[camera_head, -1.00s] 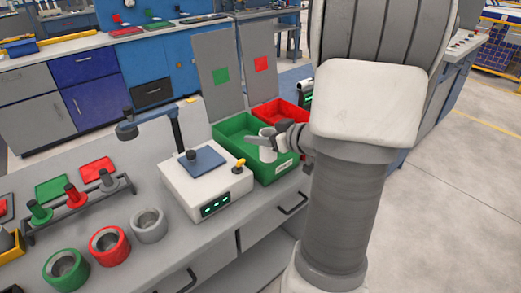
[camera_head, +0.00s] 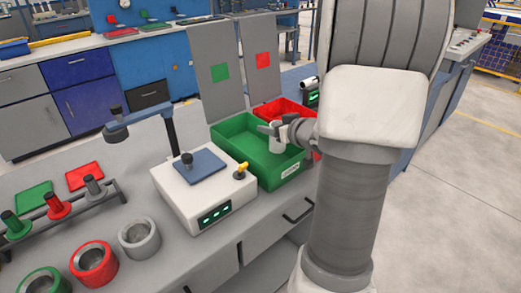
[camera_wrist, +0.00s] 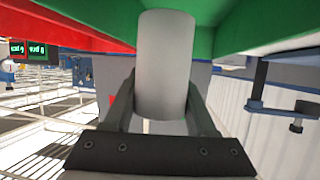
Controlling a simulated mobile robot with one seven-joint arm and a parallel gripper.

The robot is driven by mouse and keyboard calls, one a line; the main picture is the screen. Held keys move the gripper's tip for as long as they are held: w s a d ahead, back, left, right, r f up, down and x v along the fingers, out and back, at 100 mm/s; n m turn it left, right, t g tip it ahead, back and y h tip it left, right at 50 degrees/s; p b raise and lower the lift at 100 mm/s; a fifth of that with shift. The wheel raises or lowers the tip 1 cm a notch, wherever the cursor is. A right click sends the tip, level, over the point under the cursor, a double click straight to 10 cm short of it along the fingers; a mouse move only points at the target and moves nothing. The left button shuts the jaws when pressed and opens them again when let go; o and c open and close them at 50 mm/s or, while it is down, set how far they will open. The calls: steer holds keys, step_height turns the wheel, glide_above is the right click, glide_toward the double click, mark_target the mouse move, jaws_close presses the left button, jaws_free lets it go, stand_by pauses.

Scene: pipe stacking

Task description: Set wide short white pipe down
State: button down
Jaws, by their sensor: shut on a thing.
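My gripper (camera_head: 270,130) is shut on the wide short white pipe (camera_head: 277,140). In the head view, the pipe appears over or within the right part of the green bin (camera_head: 233,165), near the side by the red bin. In the wrist view, the pipe (camera_wrist: 165,60) stands between both fingers, with green bin walls (camera_wrist: 240,25) around its far end. Whether the pipe touches the bin floor cannot be told.
The red bin (camera_head: 295,108) adjoins the green bin. A white device with a blue plate (camera_head: 199,168) stands left of the green bin. Grey (camera_head: 139,237) and red (camera_head: 94,263) rings and a peg rack (camera_head: 62,208) are further left.

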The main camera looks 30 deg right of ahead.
steer(key=shift+w+a+f+b, duration=0.3)
steer(key=shift+w+f+b, duration=0.25)
steer(key=shift+f, duration=0.45)
steer(key=shift+w+a+f+b, duration=0.3)
steer(key=shift+w+f+b, duration=0.25)
steer(key=shift+f, duration=0.5)
steer(key=shift+w+a+f+b, duration=0.3)
steer(key=shift+w+f+b, duration=0.2)
steer(key=shift+f, duration=0.5)
steer(key=shift+f, duration=0.2)
steer(key=shift+c, duration=1)
jaws_free()
steer(key=shift+r, duration=0.1)
